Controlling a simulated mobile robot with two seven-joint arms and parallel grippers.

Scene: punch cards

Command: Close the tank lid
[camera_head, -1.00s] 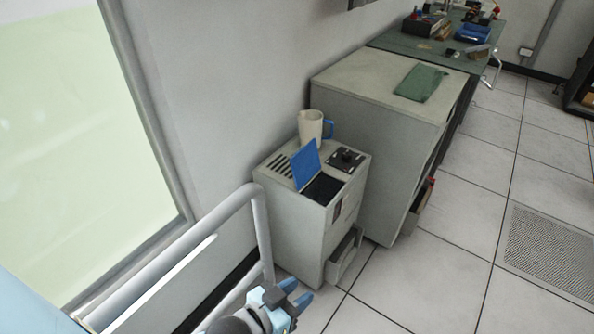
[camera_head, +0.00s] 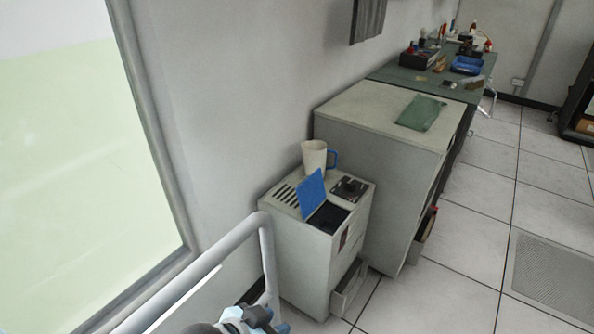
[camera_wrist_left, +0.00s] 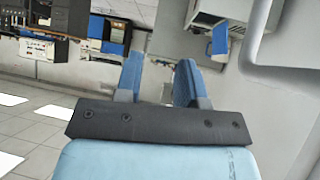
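The blue tank lid (camera_head: 312,194) stands open and tilted up on top of a small light-grey cabinet (camera_head: 304,252). The dark tank opening (camera_head: 328,216) shows beside it. A blue panel that looks like the lid (camera_wrist_left: 219,39) also appears in the left wrist view, beyond the fingers. My left gripper (camera_head: 262,319) is at the bottom edge of the head view, in front of the cabinet and apart from it. In the left wrist view its two blue fingers (camera_wrist_left: 159,78) are spread with nothing between them. My right gripper is in neither view.
A white mug (camera_head: 314,158) with a blue handle stands behind the lid. A grey rail (camera_head: 200,268) runs left of the cabinet. A larger cabinet (camera_head: 365,165) stands to the right with a green cloth (camera_head: 420,112) on it.

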